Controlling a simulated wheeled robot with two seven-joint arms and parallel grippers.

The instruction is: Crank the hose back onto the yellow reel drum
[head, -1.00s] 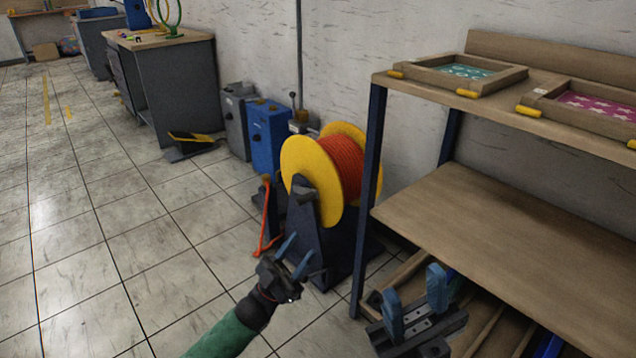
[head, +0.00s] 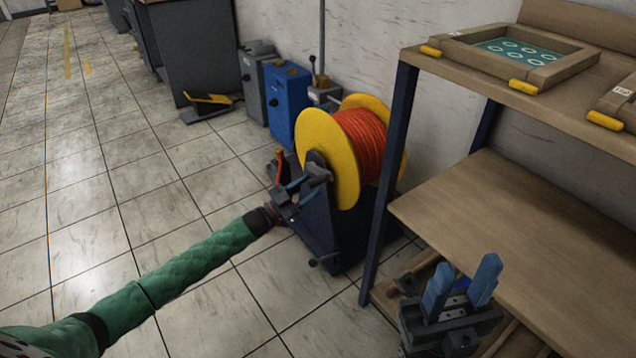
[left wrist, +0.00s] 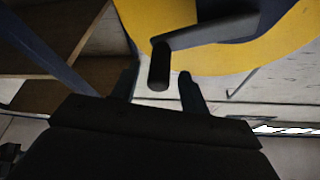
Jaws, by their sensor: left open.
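The yellow reel drum (head: 312,131) stands on a dark stand (head: 340,235), wound with orange-red hose (head: 362,137). My left gripper (head: 300,190) is open at the reel's near face, beside the dark crank (head: 318,172). In the left wrist view, the crank's dark grip (left wrist: 159,68) lies between the lines of the two spread fingertips (left wrist: 157,80); contact cannot be told. My right gripper (head: 464,274) is open and empty before the shelf.
A wooden shelf unit (head: 500,215) with a dark post stands close right of the reel, with framed screens (head: 530,57) on top. Blue (head: 288,100) and grey (head: 254,85) boxes stand behind the reel by the wall. The tiled floor at left is clear.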

